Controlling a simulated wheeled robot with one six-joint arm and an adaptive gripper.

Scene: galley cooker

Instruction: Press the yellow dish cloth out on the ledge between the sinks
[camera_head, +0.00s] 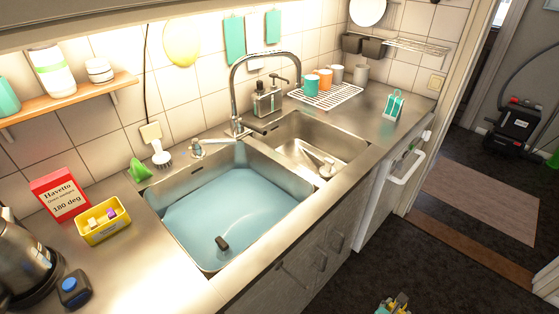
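The ledge between the sinks (282,164) is a narrow steel strip with nothing lying on it. On its left is the large sink (165,232), filled with bluish water, with a small dark object (222,243) in it. On its right is the smaller sink (310,135), with a pale object (328,167) near its front. I cannot make out a yellow dish cloth for certain. A rounded yellow item (182,42) hangs on the tiled wall, and I cannot tell whether it is cloth.
A tall curved tap (235,90) rises behind the sinks. Left counter: red box (60,194), yellow tub (103,221), kettle (22,262), blue-capped bottle (73,290). Mugs stand on a rack (330,96) at right. An unclear yellow-and-teal item (394,304) is low at the bottom edge.

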